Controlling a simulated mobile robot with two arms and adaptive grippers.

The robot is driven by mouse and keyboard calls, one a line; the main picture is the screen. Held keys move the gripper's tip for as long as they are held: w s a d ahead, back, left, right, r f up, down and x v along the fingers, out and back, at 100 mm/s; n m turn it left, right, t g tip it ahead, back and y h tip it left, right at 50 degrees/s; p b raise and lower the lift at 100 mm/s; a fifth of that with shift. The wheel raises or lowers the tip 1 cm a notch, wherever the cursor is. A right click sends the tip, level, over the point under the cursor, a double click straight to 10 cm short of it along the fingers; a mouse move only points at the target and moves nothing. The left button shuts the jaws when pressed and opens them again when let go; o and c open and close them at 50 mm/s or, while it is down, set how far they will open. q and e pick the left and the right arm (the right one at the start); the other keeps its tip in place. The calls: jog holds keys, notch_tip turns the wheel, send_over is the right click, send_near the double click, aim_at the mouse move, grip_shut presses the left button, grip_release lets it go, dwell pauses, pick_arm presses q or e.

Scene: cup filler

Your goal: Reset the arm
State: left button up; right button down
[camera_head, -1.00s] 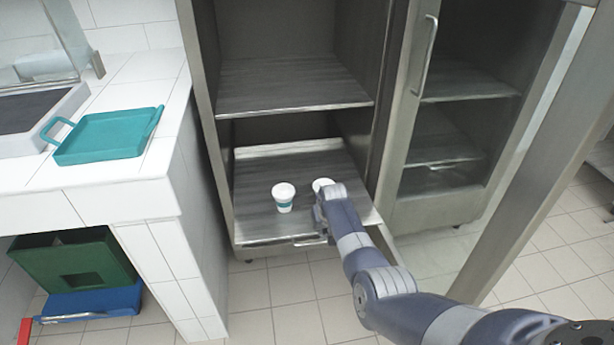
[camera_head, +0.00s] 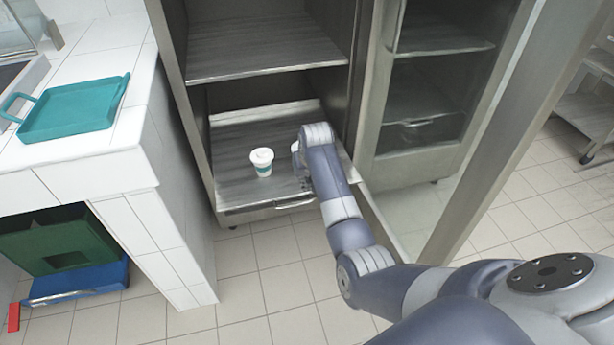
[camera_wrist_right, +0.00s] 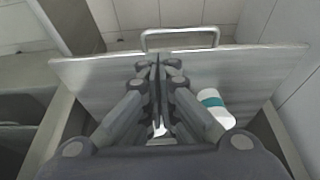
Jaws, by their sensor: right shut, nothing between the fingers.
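A second white object, likely another cup (camera_head: 295,149), is mostly hidden behind my right wrist. A white bit shows below the fingers in the wrist view (camera_wrist_right: 159,129). My right gripper (camera_wrist_right: 158,62) is shut and empty above the shelf, beside the banded cup and apart from it. In the head view my arm mostly hides it. My left gripper is out of view.
A bar handle (camera_wrist_right: 180,33) is on the shelf's front edge. A teal tray (camera_head: 75,107) lies on the white tiled counter at left. Green and blue crates (camera_head: 65,245) sit below.

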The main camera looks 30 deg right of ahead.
jog(key=shift+v, duration=1.35)
jog(key=s+a+f+n, duration=0.1)
jog(key=s+a+f, duration=0.1)
jog(key=s+f, duration=0.7)
jog(key=s+a+f+n, duration=0.2)
jog(key=s+f, duration=0.6)
jog(key=f, duration=0.4)
jog(key=s+a+f+n+g, duration=0.1)
jog(key=s+a+f, duration=0.2)
jog(key=s, duration=0.4)
jog(key=s+a+f+y, duration=0.15)
jog(key=s+f, duration=0.25)
jog(key=s, duration=0.4)
jog(key=s+a+f+n+g, duration=0.1)
jog(key=s+a+f, duration=0.2)
jog(key=s, duration=0.4)
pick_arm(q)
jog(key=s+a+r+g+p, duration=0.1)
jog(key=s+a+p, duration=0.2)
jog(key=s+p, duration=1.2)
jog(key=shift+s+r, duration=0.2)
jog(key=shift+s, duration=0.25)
pick_arm(e)
jog(key=s+d+r, duration=0.1)
jog(key=s+d, duration=0.1)
jog(key=s, duration=1.3)
jog(key=shift+s+d+r+g, duration=0.3)
jog(key=shift+g, duration=0.1)
jog(key=shift+h, duration=0.25)
